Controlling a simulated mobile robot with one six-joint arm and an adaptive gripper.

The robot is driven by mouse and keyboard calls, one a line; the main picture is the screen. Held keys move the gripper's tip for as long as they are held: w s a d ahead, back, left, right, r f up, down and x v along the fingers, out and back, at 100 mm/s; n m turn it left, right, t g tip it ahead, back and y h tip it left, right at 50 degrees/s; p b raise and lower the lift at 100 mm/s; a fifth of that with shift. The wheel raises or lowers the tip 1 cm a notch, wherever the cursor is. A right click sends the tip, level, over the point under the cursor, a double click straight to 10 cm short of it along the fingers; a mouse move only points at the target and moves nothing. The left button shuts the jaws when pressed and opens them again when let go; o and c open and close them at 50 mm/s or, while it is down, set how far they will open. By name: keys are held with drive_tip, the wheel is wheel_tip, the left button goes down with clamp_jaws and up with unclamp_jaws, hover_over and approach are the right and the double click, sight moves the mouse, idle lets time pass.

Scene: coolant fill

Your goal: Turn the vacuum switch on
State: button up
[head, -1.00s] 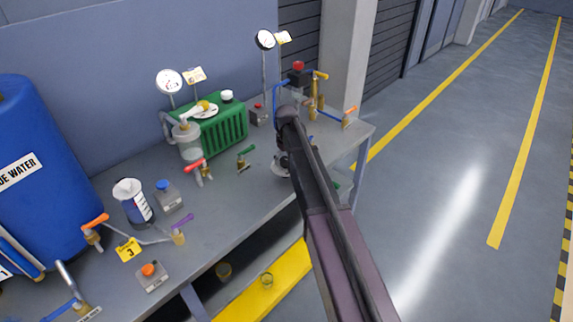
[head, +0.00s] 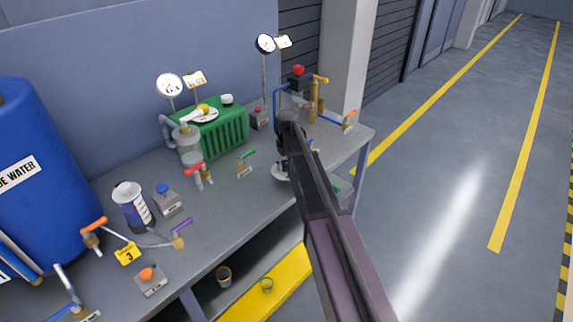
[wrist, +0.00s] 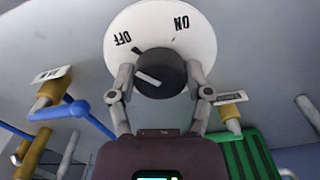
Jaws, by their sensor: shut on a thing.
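The vacuum switch is a round white dial plate (wrist: 197,42) marked OFF and ON, with a black knob (wrist: 160,74) at its lower middle. The letters read upside down in the wrist view. A dark nub on the knob's rim sits nearest the OFF mark, and a pale line crosses the knob's face. My gripper (wrist: 160,90) has a finger on either side of the knob and is shut on it. In the head view the pale dial plate (head: 279,172) shows only partly at the bench's right part; my arm hides the knob and fingers.
A green pump (head: 226,133), a gauge (head: 265,44) on a post and a red-button box (head: 258,119) stand behind the switch. Brass valves with blue pipe (head: 328,118) stand to its right. A blue barrel (head: 35,190) is at far left. The floor at right is clear.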

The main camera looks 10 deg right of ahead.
drive_tip(key=shift+m, duration=0.6)
drive_tip(key=m, duration=0.2)
drive_tip(key=shift+m, duration=0.3)
drive_tip(key=m, duration=0.4)
drive_tip(key=shift+a+m, duration=0.1)
drive_tip(key=shift+m, duration=0.2)
drive_tip(key=m, duration=0.3)
drive_tip(key=shift+m, duration=0.3)
drive_tip(key=m, duration=0.4)
drive_tip(key=shift+a, duration=0.15)
drive_tip(key=o, duration=1.1)
drive_tip(key=shift+w, duration=0.1)
drive_tip(key=shift+o, duration=0.2)
